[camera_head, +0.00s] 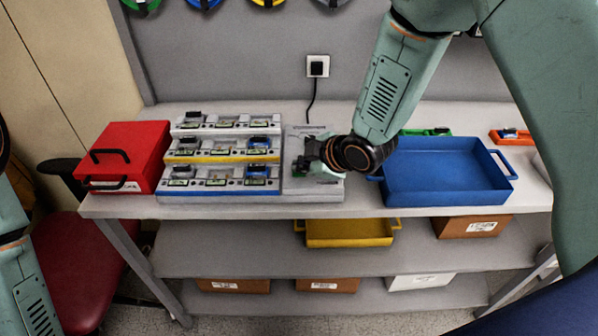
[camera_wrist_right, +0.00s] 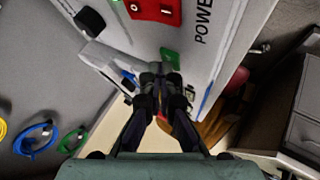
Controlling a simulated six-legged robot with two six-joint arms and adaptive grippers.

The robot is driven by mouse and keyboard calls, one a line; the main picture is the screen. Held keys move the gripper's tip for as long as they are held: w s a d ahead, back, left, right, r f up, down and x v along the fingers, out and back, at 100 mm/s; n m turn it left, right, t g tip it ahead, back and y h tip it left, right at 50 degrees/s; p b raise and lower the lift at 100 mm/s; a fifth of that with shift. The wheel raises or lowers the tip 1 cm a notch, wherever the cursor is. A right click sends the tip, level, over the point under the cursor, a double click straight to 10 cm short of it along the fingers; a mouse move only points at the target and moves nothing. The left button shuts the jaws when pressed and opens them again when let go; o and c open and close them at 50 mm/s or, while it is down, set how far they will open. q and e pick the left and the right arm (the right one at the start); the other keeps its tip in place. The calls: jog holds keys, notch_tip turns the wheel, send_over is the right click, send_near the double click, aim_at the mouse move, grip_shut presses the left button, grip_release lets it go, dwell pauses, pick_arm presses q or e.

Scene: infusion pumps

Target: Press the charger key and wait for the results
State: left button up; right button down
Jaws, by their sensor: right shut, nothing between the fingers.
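The grey station (camera_head: 312,188) stands on the bench, right of the stepped rack, with a black cord running to the wall socket. In the right wrist view its pale panel (camera_wrist_right: 228,45) carries the word POWER, a red switch (camera_wrist_right: 153,10) and a green key-like part (camera_wrist_right: 170,59). Which part is the charger key I cannot tell for sure. My right gripper (camera_head: 309,164) is over the station, shut and empty. In the right wrist view its fingertips (camera_wrist_right: 160,82) are close to the green part; contact cannot be told. My left gripper is outside the view.
The stepped rack (camera_head: 222,157) of small devices is left of the station, with a red box (camera_head: 124,157) beyond it. A blue tray (camera_head: 445,193) stands close on the right, under my right arm. The wall socket (camera_head: 318,66) is behind. A yellow tray (camera_head: 348,233) is on the lower shelf.

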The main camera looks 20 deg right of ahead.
aim_at(302, 175)
jog(key=shift+f, duration=0.15)
dwell(0.5)
jog(key=shift+r+p, duration=0.7)
jog(key=shift+r, duration=0.15)
notch_tip(302, 175, up, 2)
jog(key=shift+p, duration=0.85)
notch_tip(302, 175, up, 3)
jog(key=p, duration=0.2)
jog(key=shift+r+p, duration=0.1)
jog(key=shift+p, duration=0.25)
